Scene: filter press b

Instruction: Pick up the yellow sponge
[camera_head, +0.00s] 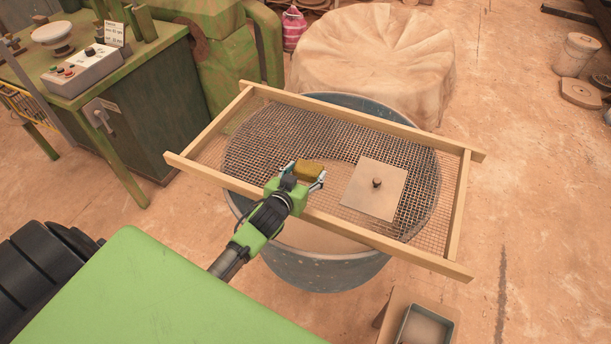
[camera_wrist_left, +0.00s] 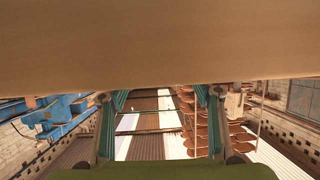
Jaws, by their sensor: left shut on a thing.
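The yellow sponge (camera_head: 309,170) is a small yellow-brown block in the head view, above the mesh of the wood-framed sieve. My left gripper (camera_head: 308,178) is shut on it, with a finger at each side. I cannot tell whether the sponge touches the mesh. In the left wrist view, the two fingers of the left gripper (camera_wrist_left: 160,98) reach up to a broad tan surface filling the top; I cannot tell for sure what that surface is. My right gripper is not in view.
The sieve's wooden frame (camera_head: 455,215) lies across a blue-grey drum (camera_head: 330,270). A square plate with a knob (camera_head: 374,190) rests on the mesh right of the gripper. A green control bench (camera_head: 130,95) stands left; a cloth-covered round thing (camera_head: 375,60) stands behind.

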